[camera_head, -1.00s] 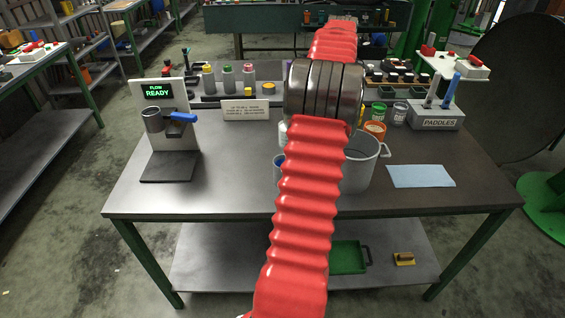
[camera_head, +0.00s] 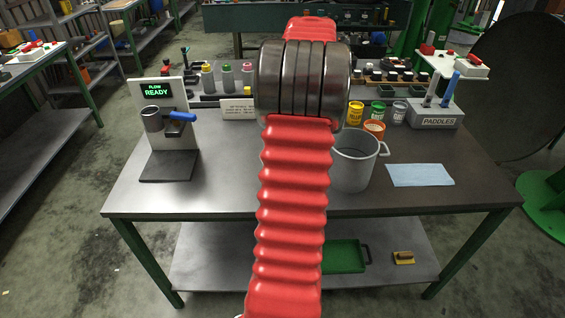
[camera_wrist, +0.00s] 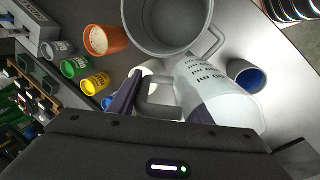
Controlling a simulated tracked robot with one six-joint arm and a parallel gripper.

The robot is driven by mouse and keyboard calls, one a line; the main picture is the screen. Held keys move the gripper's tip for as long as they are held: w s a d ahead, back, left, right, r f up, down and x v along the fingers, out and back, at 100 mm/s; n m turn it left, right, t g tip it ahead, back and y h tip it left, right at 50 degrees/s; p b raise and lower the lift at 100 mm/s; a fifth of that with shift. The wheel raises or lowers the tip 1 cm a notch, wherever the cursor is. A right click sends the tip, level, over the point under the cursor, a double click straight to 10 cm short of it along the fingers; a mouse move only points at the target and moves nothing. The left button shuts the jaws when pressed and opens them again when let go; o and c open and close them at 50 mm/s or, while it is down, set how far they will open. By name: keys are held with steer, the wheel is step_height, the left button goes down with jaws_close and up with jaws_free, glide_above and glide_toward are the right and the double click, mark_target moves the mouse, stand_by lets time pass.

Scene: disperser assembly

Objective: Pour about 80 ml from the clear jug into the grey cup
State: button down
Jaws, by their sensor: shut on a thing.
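The clear jug (camera_wrist: 228,103), pale with dark ml markings, is close below my gripper (camera_wrist: 160,108) in the wrist view. My gripper is shut on its grey handle (camera_wrist: 156,106); the purple fingers are partly in view. The jug's level and contents cannot be told clearly. A grey cup (camera_head: 152,119) sits on the stand with the green "FLOW READY" display, at the left of the table in the head view, away from my arm. The arm hides the jug and gripper in the head view.
A large grey pot (camera_head: 352,165) with a side handle stands right of my arm, also near the jug in the wrist view (camera_wrist: 150,40). A blue-interior container (camera_wrist: 246,76) is beside the jug. Several small tins (camera_head: 377,112) stand behind. A blue cloth (camera_head: 421,175) lies right.

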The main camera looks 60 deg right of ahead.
steer(key=shift+w+a+r+g+h, duration=0.3)
steer(key=shift+a+r+g+h, duration=0.3)
steer(key=shift+h, duration=0.3)
steer(key=shift+w+a+r+g+h+p, duration=0.5)
steer(key=shift+a+r+h+p, duration=0.25)
steer(key=shift+p, duration=0.4)
stand_by(1.3)
steer(key=shift+w+a+r+g+h+p, duration=0.2)
steer(key=shift+r+g+h+p, duration=0.2)
steer(key=shift+r+h+p, duration=0.35)
stand_by(2.1)
steer(key=shift+a+h+p, duration=0.1)
steer(key=shift+h+p, duration=0.2)
steer(key=shift+p, duration=0.1)
stand_by(1.3)
